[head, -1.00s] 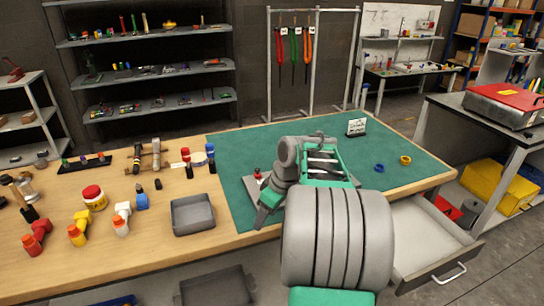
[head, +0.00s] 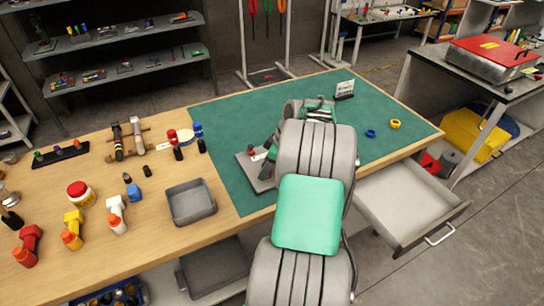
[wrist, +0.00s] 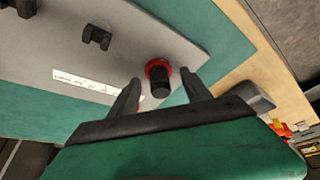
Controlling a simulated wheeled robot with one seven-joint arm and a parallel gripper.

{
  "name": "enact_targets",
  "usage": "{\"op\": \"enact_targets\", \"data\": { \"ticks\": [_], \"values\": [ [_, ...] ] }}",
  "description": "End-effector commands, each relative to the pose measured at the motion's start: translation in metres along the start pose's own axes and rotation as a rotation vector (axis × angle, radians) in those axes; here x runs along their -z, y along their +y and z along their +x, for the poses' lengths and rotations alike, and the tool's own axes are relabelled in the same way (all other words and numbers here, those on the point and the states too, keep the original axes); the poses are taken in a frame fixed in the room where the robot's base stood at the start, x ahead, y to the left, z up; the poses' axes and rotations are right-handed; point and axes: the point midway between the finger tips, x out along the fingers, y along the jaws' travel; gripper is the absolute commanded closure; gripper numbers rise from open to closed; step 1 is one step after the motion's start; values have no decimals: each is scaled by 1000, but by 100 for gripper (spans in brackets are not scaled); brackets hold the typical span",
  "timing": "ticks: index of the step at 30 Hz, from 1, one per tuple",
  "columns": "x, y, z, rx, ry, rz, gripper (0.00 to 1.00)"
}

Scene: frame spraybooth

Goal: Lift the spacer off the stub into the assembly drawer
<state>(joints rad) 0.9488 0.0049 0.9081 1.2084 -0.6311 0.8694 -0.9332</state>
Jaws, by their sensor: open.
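A red ring-shaped spacer (wrist: 157,65) sits around a black stub (wrist: 160,88) on a grey plate (wrist: 130,48) in the wrist view. My gripper (wrist: 161,77) is open, with one finger on each side of the stub. A gap shows on both sides, and I cannot tell whether the fingertips are level with the spacer. In the head view the grey plate (head: 243,165) lies on the green mat, and my arm hides most of my gripper. The assembly drawer (head: 405,200) is pulled open at the bench's right front and looks empty.
A blue ring (head: 370,134) and a yellow ring (head: 395,124) lie on the green mat (head: 225,118). A grey tray (head: 190,203) stands left of the mat. Several bottles and tools crowd the bench's left. A small sign (head: 344,89) stands at the back.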

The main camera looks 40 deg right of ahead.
Motion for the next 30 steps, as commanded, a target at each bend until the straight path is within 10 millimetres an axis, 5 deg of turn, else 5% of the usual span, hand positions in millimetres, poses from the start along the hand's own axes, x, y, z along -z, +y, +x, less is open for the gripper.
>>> {"op": "enact_targets", "data": {
  "ticks": [10, 30],
  "values": [
    [-1, 1, 8, -3, -1, 2, 44],
    [-2, 1, 7, -3, -1, 3, 99]
  ]
}}
